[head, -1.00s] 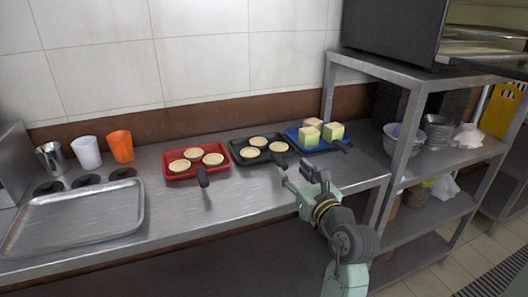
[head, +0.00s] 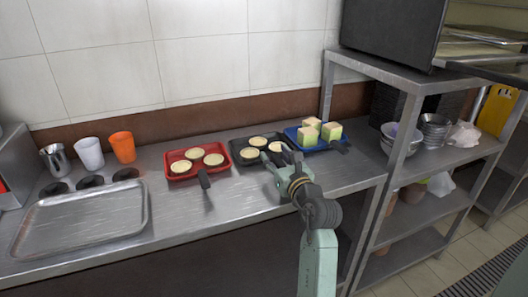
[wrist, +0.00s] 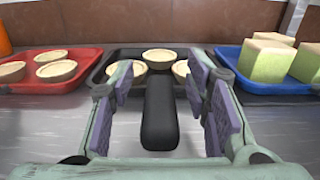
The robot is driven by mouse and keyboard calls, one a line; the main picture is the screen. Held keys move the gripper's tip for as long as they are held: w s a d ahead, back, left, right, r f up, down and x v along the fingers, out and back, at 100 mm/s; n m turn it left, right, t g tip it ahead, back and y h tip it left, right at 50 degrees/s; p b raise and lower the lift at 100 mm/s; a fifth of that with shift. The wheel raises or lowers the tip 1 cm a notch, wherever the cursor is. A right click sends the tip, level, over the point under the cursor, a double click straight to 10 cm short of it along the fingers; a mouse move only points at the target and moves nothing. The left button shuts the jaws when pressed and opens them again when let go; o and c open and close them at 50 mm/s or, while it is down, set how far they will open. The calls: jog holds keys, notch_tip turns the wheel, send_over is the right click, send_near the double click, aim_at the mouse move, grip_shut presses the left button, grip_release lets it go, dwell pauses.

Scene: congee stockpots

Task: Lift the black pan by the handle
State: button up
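The black pan (head: 236,156) sits on the steel counter between a red pan and a blue pan, with three small round tarts (head: 258,142) in it. Its body also shows in the wrist view (wrist: 97,75). Its black handle (wrist: 159,115) points toward me and lies between the finger pads in the wrist view, with a gap on both sides. My gripper (wrist: 163,107) is open around the handle and not closed on it. In the head view my gripper (head: 279,163) hides the handle.
The red pan (head: 174,158) with three tarts is close on the left. The blue pan (head: 293,132) with pale green blocks (head: 331,131) is close on the right. A shelf post (head: 386,180) stands right of my arm. A metal tray (head: 142,222) lies at the left.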

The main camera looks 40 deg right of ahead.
grip_shut()
dwell(0.3)
dwell(0.5)
